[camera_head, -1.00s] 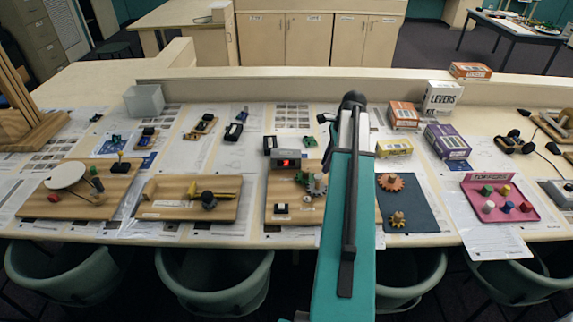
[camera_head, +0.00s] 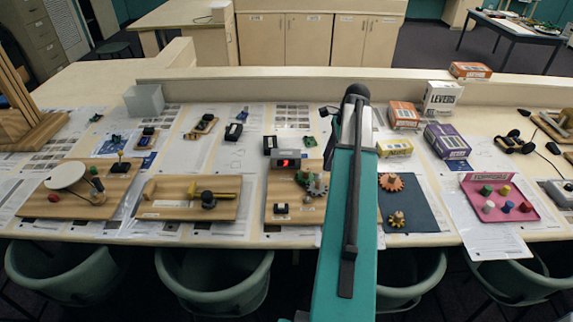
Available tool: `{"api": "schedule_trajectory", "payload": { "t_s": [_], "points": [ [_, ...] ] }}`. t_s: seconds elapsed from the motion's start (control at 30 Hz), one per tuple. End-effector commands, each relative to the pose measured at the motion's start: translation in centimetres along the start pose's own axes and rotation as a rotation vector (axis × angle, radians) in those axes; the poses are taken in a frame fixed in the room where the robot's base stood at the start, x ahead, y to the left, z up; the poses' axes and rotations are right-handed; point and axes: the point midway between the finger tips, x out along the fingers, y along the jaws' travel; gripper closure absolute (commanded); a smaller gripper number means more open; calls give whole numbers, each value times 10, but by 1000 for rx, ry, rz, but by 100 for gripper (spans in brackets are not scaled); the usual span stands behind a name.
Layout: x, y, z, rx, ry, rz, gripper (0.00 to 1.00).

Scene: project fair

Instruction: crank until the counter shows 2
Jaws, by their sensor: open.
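The counter (camera_head: 286,163) is a small box with a lit red display, at the back of a wooden board (camera_head: 279,212) in the middle of the table. Its digit is too small to read. Green and grey gear-like parts (camera_head: 314,184) sit on the board in front of the counter, to its right. I cannot make out a crank handle there. My teal arm reaches up and away just right of these parts and covers the board's right edge. My gripper is not clearly visible; a small dark piece shows left of the arm's far end, perhaps part of my wrist.
Left stand a board with a yellow bar (camera_head: 188,198) and a board with a white disc (camera_head: 65,175). Right are a dark mat (camera_head: 415,218) with orange gears and a pink tray (camera_head: 527,196). Boxes (camera_head: 447,140) stand behind. Chairs line the front edge.

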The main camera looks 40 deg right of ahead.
Motion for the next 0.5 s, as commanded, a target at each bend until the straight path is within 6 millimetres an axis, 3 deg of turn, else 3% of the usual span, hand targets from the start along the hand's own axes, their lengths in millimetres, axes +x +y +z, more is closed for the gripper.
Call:
{"api": "schedule_trajectory", "payload": {
  "t_s": [0.5],
  "points": [
    [-27,0,0,0,0,0,53]
  ]
}}
